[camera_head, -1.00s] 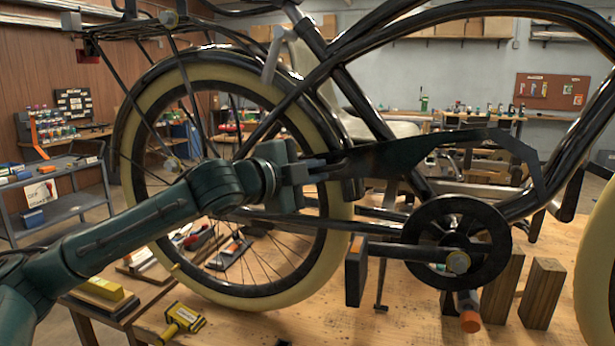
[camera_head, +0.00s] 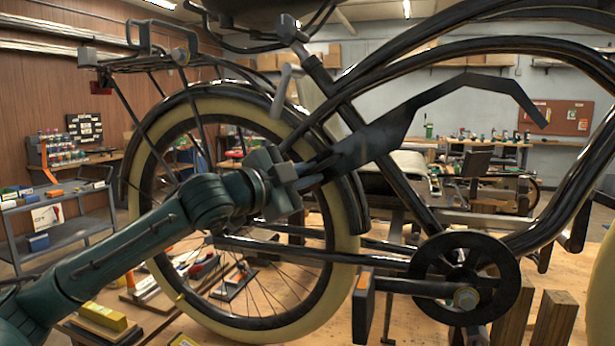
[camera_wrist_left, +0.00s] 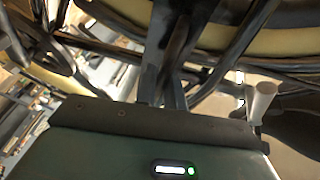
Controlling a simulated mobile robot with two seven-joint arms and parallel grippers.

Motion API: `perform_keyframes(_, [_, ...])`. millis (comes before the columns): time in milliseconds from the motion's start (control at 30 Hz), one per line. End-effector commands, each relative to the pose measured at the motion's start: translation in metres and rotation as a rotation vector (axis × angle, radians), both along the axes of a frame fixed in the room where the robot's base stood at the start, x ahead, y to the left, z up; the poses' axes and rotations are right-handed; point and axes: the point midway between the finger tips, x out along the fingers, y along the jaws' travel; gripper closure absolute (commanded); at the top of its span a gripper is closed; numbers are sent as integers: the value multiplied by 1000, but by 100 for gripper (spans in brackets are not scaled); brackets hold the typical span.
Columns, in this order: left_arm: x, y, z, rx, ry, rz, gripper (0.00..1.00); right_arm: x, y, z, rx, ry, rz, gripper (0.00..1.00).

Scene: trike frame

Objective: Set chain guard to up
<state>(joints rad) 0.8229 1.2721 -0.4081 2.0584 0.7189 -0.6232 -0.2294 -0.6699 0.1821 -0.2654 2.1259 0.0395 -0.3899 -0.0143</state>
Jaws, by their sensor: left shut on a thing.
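The chain guard (camera_head: 385,132) is a long dark plate with a bent far end. In the head view it tilts up to the right, its right end high above the chainring (camera_head: 463,278). My left gripper (camera_head: 308,178) is shut on the guard's left end, in front of the rear wheel (camera_head: 243,316). The wrist view shows dark bars ahead of my left gripper, but the grip itself is hard to make out there. My right gripper is not in view.
The black trike frame (camera_head: 372,105) stands over a wooden workbench (camera_head: 410,318). A pedal (camera_head: 363,305) and wooden blocks (camera_head: 552,320) are low near the chainring. Hand tools lie on the bench behind the wheel. A grey cart (camera_head: 75,235) stands at the left.

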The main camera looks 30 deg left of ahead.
Motion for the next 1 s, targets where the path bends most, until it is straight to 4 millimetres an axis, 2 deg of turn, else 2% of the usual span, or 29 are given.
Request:
perform_keyframes(100, [-1, 2, 4, 2, -10, 4, 100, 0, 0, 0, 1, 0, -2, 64])
perform_keyframes(133, [-1, 2, 4, 2, -9, 4, 87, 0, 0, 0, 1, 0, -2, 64])
perform_keyframes(367, [0, 1, 2, 2, -5, 3, 68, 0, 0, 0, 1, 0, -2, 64])
perform_keyframes(667, [-2, 1, 0, 3, -2, 2, 68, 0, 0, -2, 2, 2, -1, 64])
perform_keyframes(767, [-9, 4, -2, 4, -1, 4, 68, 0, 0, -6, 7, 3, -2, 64])
perform_keyframes(1000, [-40, 11, -7, 8, -2, 8, 68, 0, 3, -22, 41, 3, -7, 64])
